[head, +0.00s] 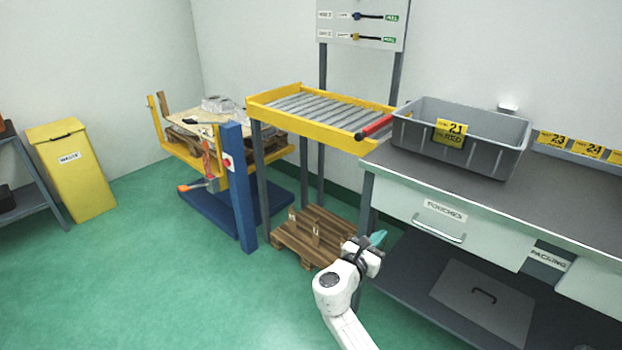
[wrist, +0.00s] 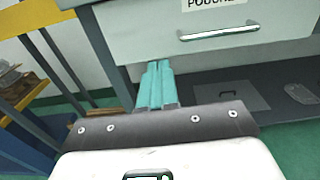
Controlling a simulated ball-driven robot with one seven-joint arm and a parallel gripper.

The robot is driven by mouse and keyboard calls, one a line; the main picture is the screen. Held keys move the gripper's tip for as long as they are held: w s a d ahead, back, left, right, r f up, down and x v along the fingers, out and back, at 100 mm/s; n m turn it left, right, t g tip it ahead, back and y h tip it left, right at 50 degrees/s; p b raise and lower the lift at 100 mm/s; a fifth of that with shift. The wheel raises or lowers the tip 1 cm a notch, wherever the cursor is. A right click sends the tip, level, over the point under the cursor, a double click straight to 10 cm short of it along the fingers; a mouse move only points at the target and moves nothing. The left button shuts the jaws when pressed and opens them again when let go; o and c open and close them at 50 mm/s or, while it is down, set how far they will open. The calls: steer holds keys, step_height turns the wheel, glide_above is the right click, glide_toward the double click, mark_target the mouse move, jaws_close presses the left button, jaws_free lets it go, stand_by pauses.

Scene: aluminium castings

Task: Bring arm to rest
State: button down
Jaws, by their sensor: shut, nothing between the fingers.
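My gripper (head: 378,238) is in the lower middle of the head view, at the end of my white arm, in front of the workbench's left end. In the wrist view its teal fingers (wrist: 157,86) lie together, shut with nothing between them. They point toward the space below the drawer marked POUCHES (wrist: 225,28), whose handle is up and to the right of them. I cannot tell the exact gap between the fingertips and the bench.
A workbench (head: 420,168) with a grey crate (head: 480,155) stands at right. A yellow roller conveyor (head: 355,141), a wooden pallet (head: 290,250) and a blue-and-yellow lift (head: 240,190) are left of it. A yellow waste bin (head: 75,180) stands far left. Green floor (head: 150,280) is clear at lower left.

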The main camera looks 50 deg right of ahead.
steer(key=s+a+f+m+y+p, duration=0.3)
steer(key=s+a+m+y+p, duration=0.3)
steer(key=s+a+m+y, duration=0.6)
steer(key=s+a+r+m+y+p, duration=0.1)
steer(key=s+a+m+y, duration=0.2)
steer(key=a, duration=0.6)
steer(key=s+a+r+m+y+p, duration=0.2)
steer(key=s+a, duration=0.3)
steer(key=a, duration=0.5)
steer(key=shift+m+y, duration=0.4)
steer(key=shift+m, duration=0.5)
steer(key=shift+p, duration=0.3)
